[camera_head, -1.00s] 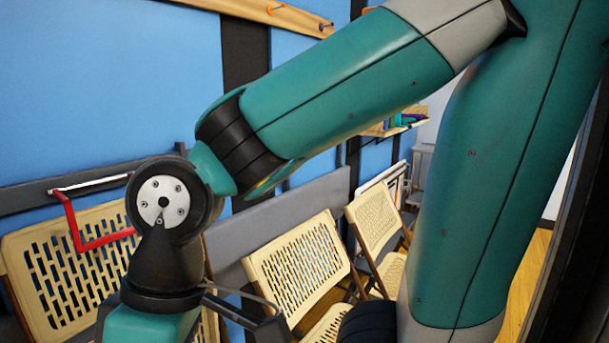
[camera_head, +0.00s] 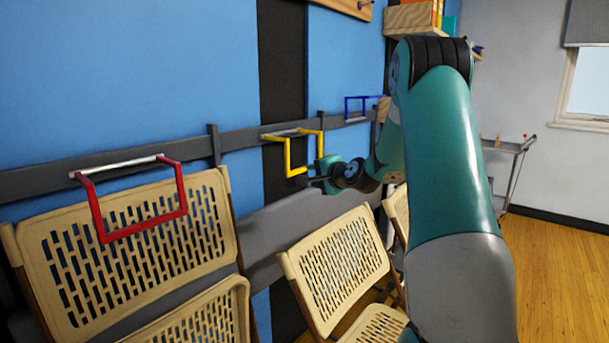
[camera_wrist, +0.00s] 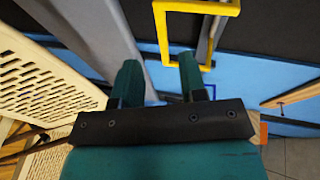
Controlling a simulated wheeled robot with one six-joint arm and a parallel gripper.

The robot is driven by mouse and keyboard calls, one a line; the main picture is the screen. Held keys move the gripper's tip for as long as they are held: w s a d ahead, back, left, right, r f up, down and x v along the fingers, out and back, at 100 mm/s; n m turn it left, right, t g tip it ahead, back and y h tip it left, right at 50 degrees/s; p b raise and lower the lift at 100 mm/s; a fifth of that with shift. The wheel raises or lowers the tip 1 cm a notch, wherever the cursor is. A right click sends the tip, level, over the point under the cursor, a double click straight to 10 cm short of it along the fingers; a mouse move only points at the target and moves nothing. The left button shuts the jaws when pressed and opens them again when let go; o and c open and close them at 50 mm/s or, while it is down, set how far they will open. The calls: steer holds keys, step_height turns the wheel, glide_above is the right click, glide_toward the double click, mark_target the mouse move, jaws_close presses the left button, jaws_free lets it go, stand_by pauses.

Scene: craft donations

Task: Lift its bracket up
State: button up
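Three U-shaped brackets hang on the grey wall rail (camera_head: 240,140) in the head view: a red bracket (camera_head: 182,190) at left, a yellow bracket (camera_head: 287,155) in the middle and a blue bracket (camera_head: 347,105) farther back. My gripper (camera_head: 316,179) is beside the lower right corner of the yellow bracket. In the wrist view my gripper (camera_wrist: 158,66) has its two fingers spread with an empty gap. The yellow bracket (camera_wrist: 200,7) shows at the top right there, partly behind the right finger. I cannot tell whether they touch.
A tan perforated folding chair (camera_head: 130,240) leans below the red bracket. Another folding chair (camera_head: 340,265) stands below the yellow one, with more beyond. A shelf (camera_head: 412,18) with coloured items is above my arm. A grey cart (camera_head: 510,146) stands at back right. Wood floor (camera_head: 560,270) is clear at right.

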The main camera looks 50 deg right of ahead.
steer(key=d+m+h, duration=0.2)
steer(key=d, duration=0.3)
steer(key=p+x, duration=0.1)
steer(key=x, duration=0.4)
steer(key=p+x, duration=0.1)
steer(key=x, duration=0.4)
steer(key=p+x, duration=0.1)
steer(key=x, duration=0.5)
steer(key=shift+s+f+p, duration=0.15)
steer(key=shift+f+p, duration=0.1)
steer(key=shift+p, duration=0.1)
jaws_close()
